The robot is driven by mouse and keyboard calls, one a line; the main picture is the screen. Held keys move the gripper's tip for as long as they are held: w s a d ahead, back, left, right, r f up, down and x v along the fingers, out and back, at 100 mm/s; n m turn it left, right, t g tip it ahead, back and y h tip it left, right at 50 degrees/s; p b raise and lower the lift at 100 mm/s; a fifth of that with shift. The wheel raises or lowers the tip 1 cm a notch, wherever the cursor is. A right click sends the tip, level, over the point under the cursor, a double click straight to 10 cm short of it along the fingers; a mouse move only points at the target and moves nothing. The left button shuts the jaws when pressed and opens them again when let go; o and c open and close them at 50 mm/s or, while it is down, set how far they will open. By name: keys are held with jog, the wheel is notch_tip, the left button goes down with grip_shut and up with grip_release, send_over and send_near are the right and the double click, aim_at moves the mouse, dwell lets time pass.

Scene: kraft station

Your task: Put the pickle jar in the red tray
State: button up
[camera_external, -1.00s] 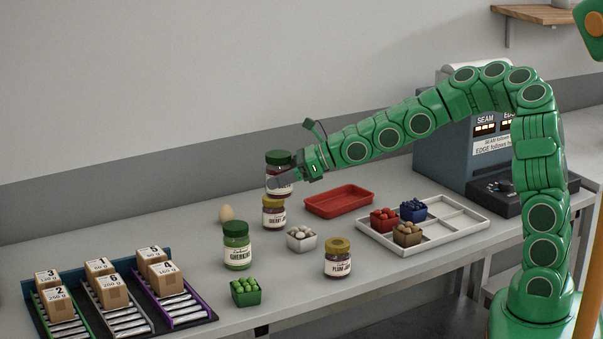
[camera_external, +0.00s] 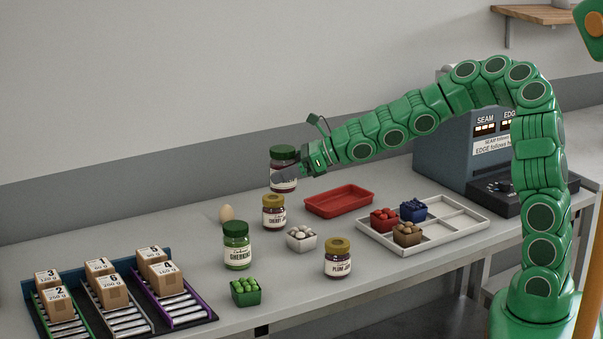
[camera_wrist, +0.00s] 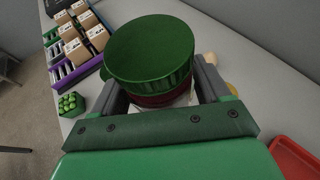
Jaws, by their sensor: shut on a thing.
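My gripper (camera_external: 284,175) is shut on a jar (camera_external: 284,153) with a green lid and dark red contents. It holds this jar upright above the table, behind the cherry jar; its label is too small to read. In the wrist view the lid (camera_wrist: 150,50) sits between the fingers. A second green-lidded jar (camera_external: 237,246), with green contents and a gherkins label, stands on the table at front left. The empty red tray (camera_external: 339,202) lies right of the held jar and lower; its corner shows in the wrist view (camera_wrist: 294,158).
Gold-lidded cherry (camera_external: 273,213) and plum (camera_external: 338,260) jars, an egg (camera_external: 227,213), a white carton (camera_external: 301,238) and a green carton (camera_external: 245,292) stand around. A white divided tray (camera_external: 463,234) with several cartons is right of the red tray. Parcels on racks (camera_external: 182,304) fill the left.

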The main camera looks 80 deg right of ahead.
jog(key=shift+s+d+r, duration=0.15)
jog(key=shift+d, duration=0.35)
jog(key=shift+s+d+r, duration=0.1)
jog(key=shift+s+d, duration=0.05)
jog(key=shift+d, duration=0.3)
jog(key=s+d+f+y, duration=0.1)
jog(key=s+d, duration=1.5)
jog(key=s, duration=0.4)
send_over(340, 205)
jog(key=shift+n, duration=0.4)
jog(key=shift+f, duration=6.75)
jog(key=shift+f, duration=0.1)
